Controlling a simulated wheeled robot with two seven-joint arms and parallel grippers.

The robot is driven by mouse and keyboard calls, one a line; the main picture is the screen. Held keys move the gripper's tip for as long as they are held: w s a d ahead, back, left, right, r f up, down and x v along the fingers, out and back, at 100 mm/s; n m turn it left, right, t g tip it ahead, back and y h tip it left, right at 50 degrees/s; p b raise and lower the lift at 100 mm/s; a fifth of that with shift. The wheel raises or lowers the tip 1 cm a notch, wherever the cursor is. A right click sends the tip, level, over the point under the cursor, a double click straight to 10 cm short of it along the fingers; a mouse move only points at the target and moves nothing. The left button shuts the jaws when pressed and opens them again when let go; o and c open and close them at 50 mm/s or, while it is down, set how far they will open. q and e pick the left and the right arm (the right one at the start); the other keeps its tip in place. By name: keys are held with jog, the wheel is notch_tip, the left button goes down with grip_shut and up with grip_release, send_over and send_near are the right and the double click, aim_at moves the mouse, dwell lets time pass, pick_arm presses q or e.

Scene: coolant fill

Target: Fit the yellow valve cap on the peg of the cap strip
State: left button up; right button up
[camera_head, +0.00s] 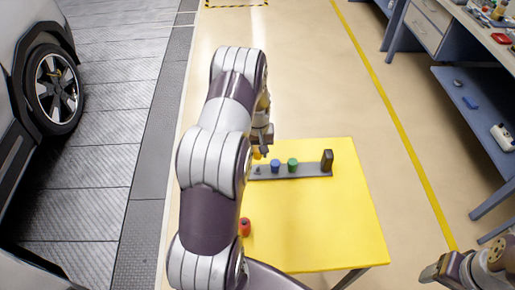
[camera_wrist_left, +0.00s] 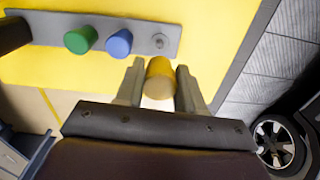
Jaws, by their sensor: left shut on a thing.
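The yellow valve cap (camera_wrist_left: 160,80) is between the two fingers of my left gripper (camera_wrist_left: 160,68) in the left wrist view, and the gripper is shut on it. The grey cap strip (camera_wrist_left: 50,27) lies on the yellow table. A bare peg (camera_wrist_left: 158,42) stands at one end of the strip, beside a blue cap (camera_wrist_left: 118,43) and a green cap (camera_wrist_left: 80,40). The yellow cap appears just off the strip, near the bare peg and apart from it. In the head view my left gripper (camera_head: 262,146) is over the strip's left end, partly hidden by my arm.
A red cylinder (camera_head: 245,227) stands on the yellow table (camera_head: 320,230). A dark block (camera_head: 327,160) rises at the strip's right end. A car (camera_head: 40,80) is at left and a blue workbench (camera_head: 470,100) at right. My right arm shows at lower right.

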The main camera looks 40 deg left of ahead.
aim_at(258, 168)
pick_arm(q)
notch_tip(258, 168, down, 4)
jog(key=b, duration=0.2)
jog(key=shift+s+d+b, duration=0.1)
jog(key=shift+d+b, duration=0.05)
jog(key=shift+b, duration=0.2)
jog(key=shift+f, duration=0.35)
jog(key=shift+r, duration=0.1)
dwell(0.8)
jog(key=shift+f+b, duration=1.05)
jog(key=shift+f, duration=0.5)
